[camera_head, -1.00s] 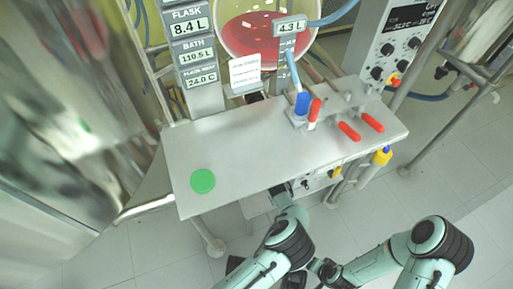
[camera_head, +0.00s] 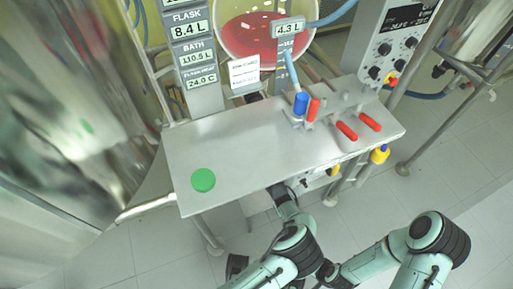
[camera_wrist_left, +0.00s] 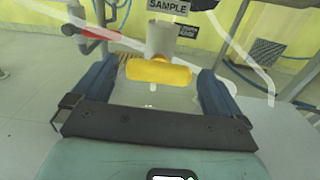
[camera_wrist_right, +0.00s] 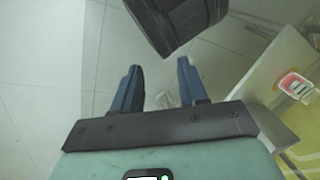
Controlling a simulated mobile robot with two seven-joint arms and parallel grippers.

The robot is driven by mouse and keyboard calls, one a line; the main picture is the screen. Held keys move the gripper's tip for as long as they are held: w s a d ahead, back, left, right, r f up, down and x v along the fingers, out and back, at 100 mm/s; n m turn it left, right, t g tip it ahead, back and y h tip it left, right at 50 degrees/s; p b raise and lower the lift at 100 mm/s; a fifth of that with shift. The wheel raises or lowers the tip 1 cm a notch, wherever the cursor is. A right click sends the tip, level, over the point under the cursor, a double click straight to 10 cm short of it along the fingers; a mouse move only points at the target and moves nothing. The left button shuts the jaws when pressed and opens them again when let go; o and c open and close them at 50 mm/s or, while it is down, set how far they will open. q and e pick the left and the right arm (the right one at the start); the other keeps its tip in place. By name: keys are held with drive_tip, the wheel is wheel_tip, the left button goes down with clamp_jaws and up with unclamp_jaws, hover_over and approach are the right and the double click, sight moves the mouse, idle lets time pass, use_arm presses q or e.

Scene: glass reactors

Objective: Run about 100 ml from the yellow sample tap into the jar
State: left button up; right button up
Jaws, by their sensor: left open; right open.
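The yellow sample tap handle (camera_wrist_left: 158,70), a crossbar on a grey stem below a SAMPLE label (camera_wrist_left: 168,6), lies between the spread fingers of my left gripper (camera_wrist_left: 155,74). The gripper is open around it; I cannot tell whether either finger touches it. In the head view, the left gripper is hidden under the steel shelf's front edge. My right gripper (camera_wrist_right: 159,68) is open and empty, with floor beyond it. I cannot make out the jar for certain in any view. A green disc (camera_head: 203,180) lies flat on the shelf.
The steel shelf (camera_head: 245,150) carries blue and red handled valves (camera_head: 301,103) at its right. A yellow and blue fitting (camera_head: 380,154) hangs below its right end. A red-filled flask (camera_head: 262,40) stands behind. A dark rounded part shows close to the right gripper.

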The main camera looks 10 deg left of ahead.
use_arm(q)
drive_tip(key=p+v, duration=0.1)
drive_tip(key=v, duration=0.8)
use_arm(e)
drive_tip(key=s+r, duration=0.1)
drive_tip(key=s+a+r, duration=0.1)
drive_tip(key=shift+s+a+g+y, duration=0.2)
drive_tip(key=shift+s+g+y, duration=0.1)
drive_tip(key=shift+s+g, duration=0.1)
use_arm(q)
drive_tip(key=shift+s+d, duration=0.1)
drive_tip(key=shift+s, duration=0.05)
use_arm(e)
drive_tip(key=shift+s+d, duration=0.1)
